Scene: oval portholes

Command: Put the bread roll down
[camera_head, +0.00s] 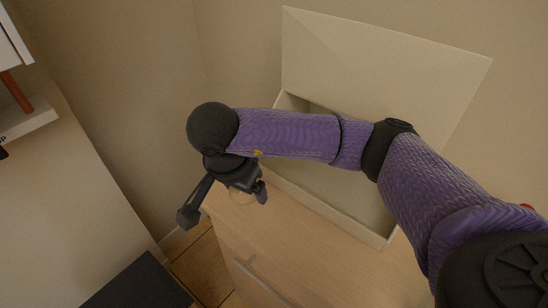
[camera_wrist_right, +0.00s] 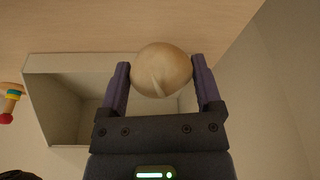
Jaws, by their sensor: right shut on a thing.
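A round tan bread roll (camera_wrist_right: 162,70) sits between the two fingers of my right gripper (camera_wrist_right: 160,88), which is shut on it. In the head view the roll (camera_head: 240,196) is mostly hidden behind the right gripper (camera_head: 250,192). It appears over the left end of a light wooden cabinet top (camera_head: 290,231). I cannot tell whether the roll touches the wood. My left gripper is not in view.
An open cream box (camera_head: 330,208) with a raised lid (camera_head: 380,70) stands on the cabinet, partly hidden by my right arm. The wrist view shows the box's rim (camera_wrist_right: 75,62) and a colourful toy-like object (camera_wrist_right: 9,101). Bare wood lies in front of the box.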

